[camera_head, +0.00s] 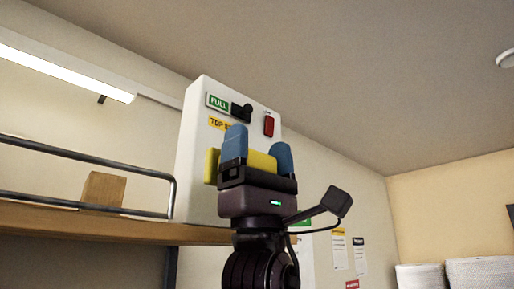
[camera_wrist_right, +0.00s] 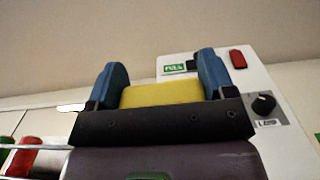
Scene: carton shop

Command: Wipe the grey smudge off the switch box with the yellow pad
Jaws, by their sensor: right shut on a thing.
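The switch box (camera_head: 197,150) is a tall white box with a green FULL label, a yellow label, a black knob and a red switch on its face. My right gripper (camera_head: 257,150) is in front of it, its blue fingers shut on the yellow pad (camera_head: 262,160). In the right wrist view the pad (camera_wrist_right: 160,94) sits between both fingers, and the switch box (camera_wrist_right: 285,140) is behind and to the right. I cannot tell whether the pad touches the box. No grey smudge shows; the gripper and pad hide part of the face. My left gripper is not in view.
A wooden shelf (camera_head: 100,221) with a metal rail (camera_head: 90,155) runs left of the box, and a brown carton (camera_head: 103,189) stands on it. Posted sheets (camera_head: 339,250) hang on the wall at right. White padded shapes (camera_head: 470,275) are at lower right.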

